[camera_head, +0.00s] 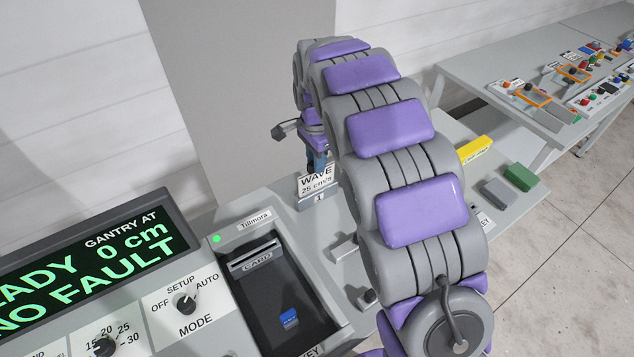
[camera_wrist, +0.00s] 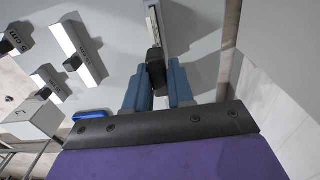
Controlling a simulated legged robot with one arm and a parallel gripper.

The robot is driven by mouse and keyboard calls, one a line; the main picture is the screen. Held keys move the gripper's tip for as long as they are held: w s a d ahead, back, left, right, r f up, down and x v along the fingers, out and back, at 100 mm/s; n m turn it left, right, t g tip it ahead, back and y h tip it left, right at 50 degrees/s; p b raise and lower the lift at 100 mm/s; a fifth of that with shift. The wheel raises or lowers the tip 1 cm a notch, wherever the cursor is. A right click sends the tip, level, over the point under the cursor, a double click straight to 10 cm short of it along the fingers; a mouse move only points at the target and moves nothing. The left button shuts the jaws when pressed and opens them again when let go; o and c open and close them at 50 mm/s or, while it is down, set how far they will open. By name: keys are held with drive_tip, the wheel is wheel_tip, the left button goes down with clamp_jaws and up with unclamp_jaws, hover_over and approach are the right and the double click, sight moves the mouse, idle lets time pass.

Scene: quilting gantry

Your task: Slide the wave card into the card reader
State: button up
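My gripper (camera_head: 317,158) points down at the stand signed WAVE 25 cm/s (camera_head: 317,184), beyond the card reader. In the wrist view my blue fingers (camera_wrist: 160,80) stand on both sides of a dark tab (camera_wrist: 156,70), which seems to belong to the wave card in that stand. I cannot tell whether the fingers press on it. The rest of the card is hidden. The card reader (camera_head: 258,262) is a dark recess with a pale slot piece marked CARD, at the lower middle of the head view. A small blue item lies inside it.
A control panel with a green-lit display (camera_head: 85,255) stands left of the reader. Other stands with dark tabs show in the wrist view (camera_wrist: 77,52). Yellow (camera_head: 474,149) and green (camera_head: 520,177) blocks lie on the right. My arm hides part of the bench.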

clamp_jaws()
drive_tip(key=shift+r, duration=0.2)
drive_tip(key=shift+r+p, duration=2.05)
drive_tip(key=shift+r, duration=0.95)
